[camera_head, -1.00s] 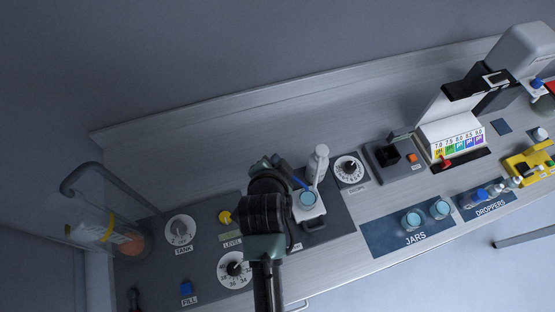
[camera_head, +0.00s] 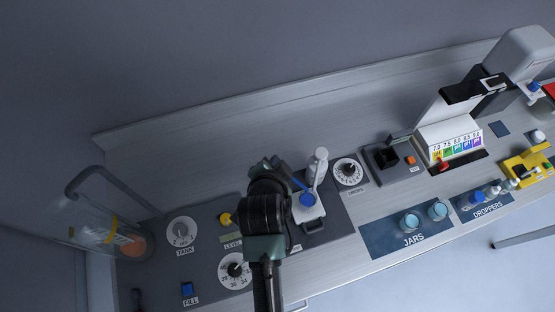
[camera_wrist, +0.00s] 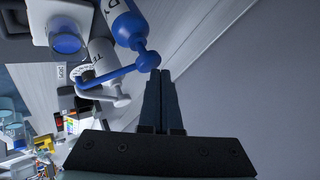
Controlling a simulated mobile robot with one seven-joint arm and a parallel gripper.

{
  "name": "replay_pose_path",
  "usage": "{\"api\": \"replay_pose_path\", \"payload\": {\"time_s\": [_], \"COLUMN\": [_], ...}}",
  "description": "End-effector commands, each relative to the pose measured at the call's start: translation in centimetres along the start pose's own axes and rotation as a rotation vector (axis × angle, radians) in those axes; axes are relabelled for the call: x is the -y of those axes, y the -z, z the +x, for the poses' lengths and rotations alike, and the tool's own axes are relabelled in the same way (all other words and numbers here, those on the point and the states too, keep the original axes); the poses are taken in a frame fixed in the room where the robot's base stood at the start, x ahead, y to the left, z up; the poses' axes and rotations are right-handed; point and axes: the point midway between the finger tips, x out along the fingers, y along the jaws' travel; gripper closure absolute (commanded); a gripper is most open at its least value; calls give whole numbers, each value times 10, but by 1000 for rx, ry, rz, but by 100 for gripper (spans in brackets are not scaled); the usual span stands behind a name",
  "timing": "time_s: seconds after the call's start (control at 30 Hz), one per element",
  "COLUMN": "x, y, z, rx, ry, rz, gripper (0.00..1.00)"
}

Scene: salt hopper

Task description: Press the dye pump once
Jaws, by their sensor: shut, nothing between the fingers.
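The dye pump is a blue bottle (camera_wrist: 125,22) with letters starting "DY" and a round blue pump head (camera_wrist: 148,61) in the wrist view. Its blue spout (camera_head: 300,184) shows in the head view; the rest is hidden behind my arm. My gripper (camera_wrist: 161,73) is shut and empty, its fingertips right at the pump head; I cannot tell whether they touch. A jar of deep blue liquid (camera_head: 307,199) stands on a white stand (camera_head: 310,214) near the spouts. It also shows in the wrist view (camera_wrist: 66,39).
A white bottle (camera_wrist: 103,50) with its own pump head stands beside the blue one. The drops dial (camera_head: 348,172) and a dark reader (camera_head: 388,158) lie to the right. Two jars sit on the JARS mat (camera_head: 378,238). A glass tank (camera_head: 105,238) stands at left.

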Motion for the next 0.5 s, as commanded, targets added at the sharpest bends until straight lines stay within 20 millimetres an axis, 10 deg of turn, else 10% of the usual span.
{"api": "replay_pose_path", "payload": {"time_s": [0.5], "x": [6], "y": [6], "z": [-7], "rx": [-4], "ry": [3], "rz": [1], "gripper": [100]}}
